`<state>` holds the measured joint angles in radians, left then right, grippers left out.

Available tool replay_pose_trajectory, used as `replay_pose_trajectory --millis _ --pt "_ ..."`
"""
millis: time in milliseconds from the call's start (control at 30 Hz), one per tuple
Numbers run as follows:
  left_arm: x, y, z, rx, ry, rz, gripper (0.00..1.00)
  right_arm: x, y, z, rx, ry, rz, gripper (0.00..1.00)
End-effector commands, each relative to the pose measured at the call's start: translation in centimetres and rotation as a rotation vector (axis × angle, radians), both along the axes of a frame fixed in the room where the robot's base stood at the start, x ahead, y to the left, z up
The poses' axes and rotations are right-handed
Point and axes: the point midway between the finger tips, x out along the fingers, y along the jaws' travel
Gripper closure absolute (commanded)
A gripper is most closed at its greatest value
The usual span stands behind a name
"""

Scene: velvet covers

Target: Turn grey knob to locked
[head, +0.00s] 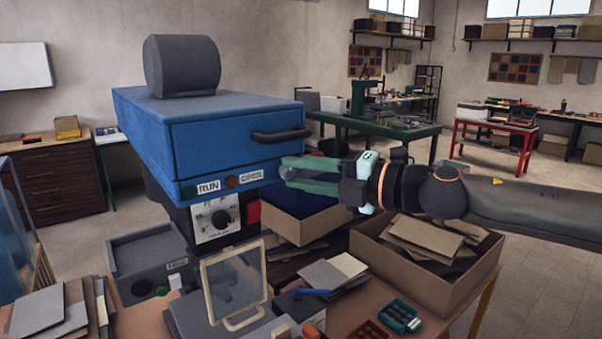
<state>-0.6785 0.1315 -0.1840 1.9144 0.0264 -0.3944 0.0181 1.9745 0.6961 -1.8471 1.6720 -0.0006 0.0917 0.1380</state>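A blue press-like machine (235,147) stands at the centre left, with a RUN label, another label that looks like OPEN, and small round fittings along its front lower edge. A small grey knob (287,173) shows at the right end of this edge. My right gripper (286,172) reaches in from the right, its two green fingers level, one above and one below the knob. The knob seems to fill the gap at the fingertips, but I cannot tell if they press on it. The knob's pointer is not readable. My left gripper is out of view.
Below the blue housing is a white dial panel (215,219) with a red block (253,213) beside it. A clear framed guard (234,286), loose grey sheets and a cardboard box (430,285) crowd the bench below my arm.

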Motion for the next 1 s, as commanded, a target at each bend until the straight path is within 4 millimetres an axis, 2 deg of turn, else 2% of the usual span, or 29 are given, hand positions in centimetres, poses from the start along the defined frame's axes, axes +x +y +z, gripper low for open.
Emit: replay_pose_trajectory --millis 33,233,567,767,1000 --pt "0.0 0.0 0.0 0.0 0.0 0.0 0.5 0.0 0.0 0.0 0.0 -0.001 -0.001 0.61" --pt "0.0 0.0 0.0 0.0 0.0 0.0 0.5 0.0 0.0 0.0 0.001 0.0 0.0 0.39" --pt "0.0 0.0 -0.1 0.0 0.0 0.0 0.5 -0.2 -0.3 0.0 0.001 0.0 0.0 0.38" --pt "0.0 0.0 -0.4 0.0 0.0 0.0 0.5 -1.6 -2.6 0.2 0.002 -0.001 -0.002 0.38" --pt "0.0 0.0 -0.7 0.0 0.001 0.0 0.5 -4.2 -6.8 0.6 0.003 -0.002 -0.002 0.38"
